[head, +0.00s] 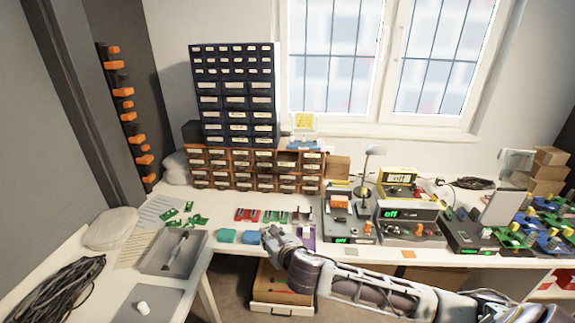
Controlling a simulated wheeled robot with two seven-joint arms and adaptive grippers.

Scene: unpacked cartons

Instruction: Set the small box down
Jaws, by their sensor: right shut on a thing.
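My right gripper (268,234) reaches in from the lower right over the front of the worktable. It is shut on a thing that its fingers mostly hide. A small blue box (250,237) shows right at the left side of the fingertips and appears to be the thing held. I cannot tell whether it touches the tabletop. A similar teal box (227,235) lies just left of it on the table. My left gripper is not in view.
A grey tray (157,264) stands to the left, with green parts (187,217) behind it. Red and green pieces (247,214) lie behind the gripper. Electronic devices (342,227) crowd the table to the right. A drawer cabinet (234,97) stands at the back.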

